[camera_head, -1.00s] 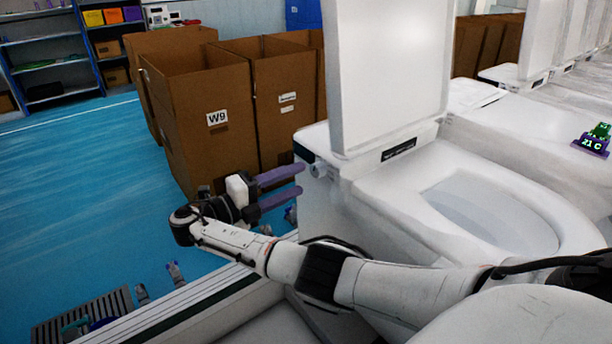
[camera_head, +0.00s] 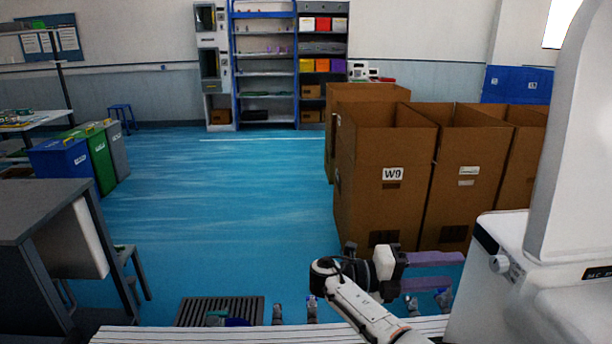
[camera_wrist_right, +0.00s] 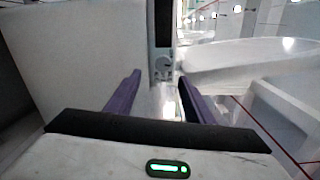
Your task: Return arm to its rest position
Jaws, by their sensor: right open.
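My right arm comes in from the bottom of the head view. In the right wrist view the open right gripper (camera_wrist_right: 155,98) shows the same two fingers, spread and empty. My left gripper is not in view.
Open cardboard boxes (camera_head: 385,215), one labelled W9, stand behind the right gripper. A dark grey table (camera_head: 40,205) stands at the left, with coloured bins (camera_head: 65,165) behind it. Shelves (camera_head: 265,70) line the back wall. The blue floor (camera_head: 230,200) between is clear.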

